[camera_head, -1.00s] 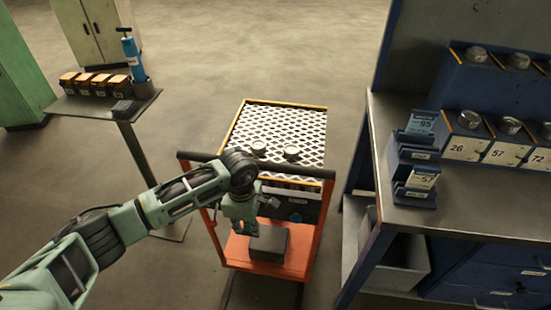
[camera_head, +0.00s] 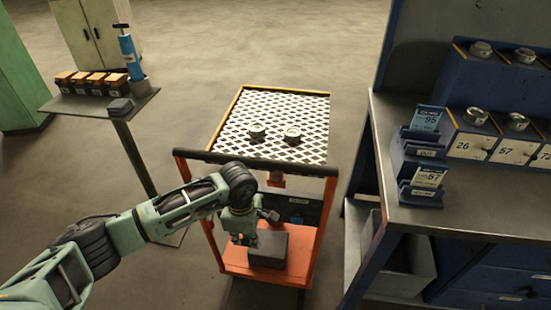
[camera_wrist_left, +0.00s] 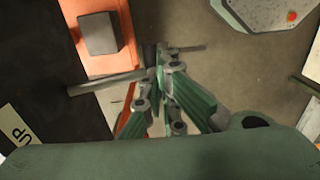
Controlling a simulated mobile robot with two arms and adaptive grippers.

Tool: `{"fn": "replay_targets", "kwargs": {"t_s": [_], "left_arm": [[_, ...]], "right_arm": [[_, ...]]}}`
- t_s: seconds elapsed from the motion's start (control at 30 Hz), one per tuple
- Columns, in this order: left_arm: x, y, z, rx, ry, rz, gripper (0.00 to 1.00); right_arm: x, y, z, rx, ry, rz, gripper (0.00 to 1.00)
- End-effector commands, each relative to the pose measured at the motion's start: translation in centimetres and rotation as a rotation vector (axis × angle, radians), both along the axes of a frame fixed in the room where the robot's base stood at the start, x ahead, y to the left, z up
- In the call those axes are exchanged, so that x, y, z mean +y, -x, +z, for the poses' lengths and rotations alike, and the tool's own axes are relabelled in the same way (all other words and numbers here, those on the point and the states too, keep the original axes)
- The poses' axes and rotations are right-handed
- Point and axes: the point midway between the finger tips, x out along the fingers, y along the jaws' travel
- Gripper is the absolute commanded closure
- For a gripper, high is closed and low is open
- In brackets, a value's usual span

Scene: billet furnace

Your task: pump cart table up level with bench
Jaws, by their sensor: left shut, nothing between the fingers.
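The orange cart (camera_head: 308,250) stands left of the bench (camera_head: 400,212), with a gap between them. Its table (camera_head: 275,105) has a pale diamond-pattern top with yellow edging and carries two round metal pieces. Whether its top is level with the bench cannot be judged exactly. My left gripper (camera_head: 243,238) is shut and empty, low at the cart's front left, below the dark push handle (camera_head: 262,164). In the left wrist view the shut fingers (camera_wrist_left: 160,70) are beside the cart's orange base (camera_wrist_left: 108,62). A thin grey bar (camera_wrist_left: 105,83) runs close by; contact is unclear.
A dark grey block (camera_head: 268,248) sits on the cart's base. The bench holds card holders (camera_head: 420,165) and numbered bins (camera_head: 480,145). A small stand (camera_head: 85,107) at left carries a blue pump and several orange-topped boxes. Floor behind the cart is clear.

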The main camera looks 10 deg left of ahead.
Motion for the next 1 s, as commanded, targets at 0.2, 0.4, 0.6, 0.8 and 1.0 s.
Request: {"fn": "replay_targets", "kwargs": {"t_s": [0.2,0.4,0.6,0.8,1.0], "left_arm": [[0.1,0.2,0.6,0.007,-0.003,-0.001,1.00],[0.1,-0.1,2.6,0.006,-0.002,-0.001,1.00],[0.1,-0.3,4.6,0.004,-0.003,0.000,1.00],[0.1,-0.5,6.7,0.004,-0.002,0.000,1.00],[0.0,-0.7,8.2,0.003,-0.001,0.000,1.00]], "right_arm": [[0.0,0.0,0.5,0.000,0.000,0.000,0.60],[0.0,0.0,1.7,0.000,0.000,0.000,0.60],[0.0,0.0,2.7,0.000,0.000,0.000,0.60],[0.0,0.0,3.7,0.000,0.000,0.000,0.60],[0.0,0.0,4.4,0.000,0.000,0.000,0.60]]}}
